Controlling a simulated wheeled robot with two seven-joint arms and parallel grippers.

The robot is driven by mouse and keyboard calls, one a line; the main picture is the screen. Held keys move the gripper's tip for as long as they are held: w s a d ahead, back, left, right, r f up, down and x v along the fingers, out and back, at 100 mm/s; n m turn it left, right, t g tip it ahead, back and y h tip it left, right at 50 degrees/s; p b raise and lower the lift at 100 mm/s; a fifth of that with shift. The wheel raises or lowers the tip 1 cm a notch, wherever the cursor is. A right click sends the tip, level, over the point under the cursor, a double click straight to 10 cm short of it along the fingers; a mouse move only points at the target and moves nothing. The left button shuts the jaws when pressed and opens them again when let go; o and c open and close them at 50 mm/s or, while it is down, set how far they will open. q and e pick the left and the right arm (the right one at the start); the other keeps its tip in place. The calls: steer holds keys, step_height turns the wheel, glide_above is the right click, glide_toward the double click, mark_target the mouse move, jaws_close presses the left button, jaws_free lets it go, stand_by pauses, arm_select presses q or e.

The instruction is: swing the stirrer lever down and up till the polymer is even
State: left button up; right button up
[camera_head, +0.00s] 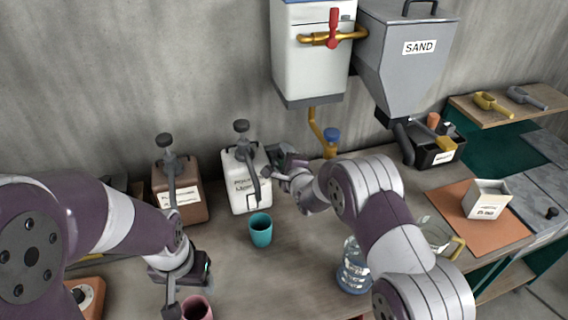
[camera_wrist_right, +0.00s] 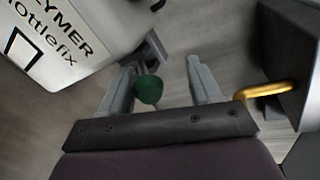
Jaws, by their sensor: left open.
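The white polymer jug (camera_head: 240,190), with a dark pump on top, stands upright at the back of the table. Its labelled face also shows in the right wrist view (camera_wrist_right: 65,45). The stirrer lever's green knob (camera_wrist_right: 148,89) sits at the end of a grey bracket (camera_wrist_right: 152,48) beside the jug. My right gripper (camera_wrist_right: 165,85) is open with the knob between its fingers, nearer the left finger. In the head view my right gripper (camera_head: 274,165) is at the jug's right side. My left gripper (camera_head: 192,287) is open near the pink cup (camera_head: 197,309). The polymer inside is hidden.
A brown jug (camera_head: 181,196) stands left of the polymer jug. A teal cup (camera_head: 260,230) is in front. A clear water vessel (camera_head: 353,270) stands beside my right arm. The white tank (camera_head: 312,65) and sand hopper (camera_head: 408,60) hang behind. An orange mat (camera_head: 495,232) lies right.

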steer(key=shift+f, duration=0.25)
steer(key=shift+s, duration=0.2)
steer(key=b+v, duration=0.3)
steer(key=v, duration=0.9)
steer(key=shift+r, duration=0.15)
steer(key=shift+s+d, duration=0.1)
steer(key=shift+s, duration=0.1)
